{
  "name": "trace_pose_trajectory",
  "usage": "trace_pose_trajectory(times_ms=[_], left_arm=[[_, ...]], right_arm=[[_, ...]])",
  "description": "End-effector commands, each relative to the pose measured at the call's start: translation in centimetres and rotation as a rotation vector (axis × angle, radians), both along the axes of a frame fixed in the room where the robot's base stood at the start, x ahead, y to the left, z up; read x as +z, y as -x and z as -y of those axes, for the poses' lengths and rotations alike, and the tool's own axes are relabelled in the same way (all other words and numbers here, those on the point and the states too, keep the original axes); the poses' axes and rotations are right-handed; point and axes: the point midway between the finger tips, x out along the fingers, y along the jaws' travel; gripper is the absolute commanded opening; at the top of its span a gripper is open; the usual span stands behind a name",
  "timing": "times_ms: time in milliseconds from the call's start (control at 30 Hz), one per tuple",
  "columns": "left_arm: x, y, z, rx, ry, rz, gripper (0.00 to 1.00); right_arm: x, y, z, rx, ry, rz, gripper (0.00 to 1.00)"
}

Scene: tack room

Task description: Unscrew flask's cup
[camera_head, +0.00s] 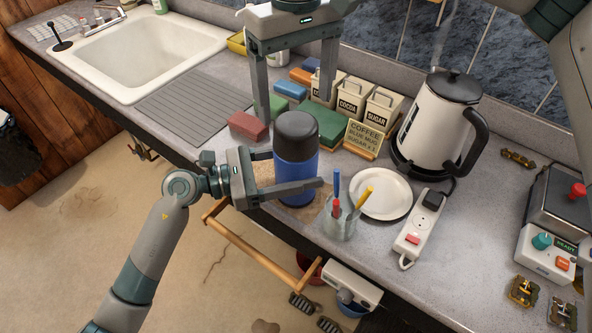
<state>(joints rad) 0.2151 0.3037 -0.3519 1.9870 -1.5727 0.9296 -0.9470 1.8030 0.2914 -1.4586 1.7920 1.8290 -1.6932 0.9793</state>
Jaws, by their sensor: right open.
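The blue flask (295,182) stands upright near the counter's front edge, with its dark grey cup (296,136) on top. My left gripper (300,172) reaches in from the left and is shut on the blue body. Its near finger crosses the front of the flask, and its far finger is mostly hidden behind it. My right gripper (294,106) comes from above with its fingers pointing down. It is open and empty, with its fingertips to the left and right of the cup's top in the picture; I cannot tell their exact depth.
A glass of pens (341,218), a white plate (381,194) and a power strip (420,228) lie right of the flask. Behind are sponges, a green box (322,124), canisters, a coffee sign (364,138) and a kettle (437,124). The sink's drainboard (195,104) is clear.

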Motion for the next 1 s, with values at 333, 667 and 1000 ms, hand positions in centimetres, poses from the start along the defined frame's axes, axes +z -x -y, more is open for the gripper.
trace_pose_trajectory(times_ms=[333,667,1000], left_arm=[[0.0,-0.01,-0.03,0.001,0.0,0.0,0.04],[0.0,-0.02,-0.05,0.001,0.0,0.0,0.04],[0.01,-0.02,-0.05,0.001,0.0,0.0,0.04]], right_arm=[[0.0,0.0,0.0,-0.029,0.0,0.0,0.81],[0.0,0.0,0.0,-0.319,0.0,0.0,0.81],[0.0,-0.01,-0.01,-0.838,0.0,0.0,0.81]])
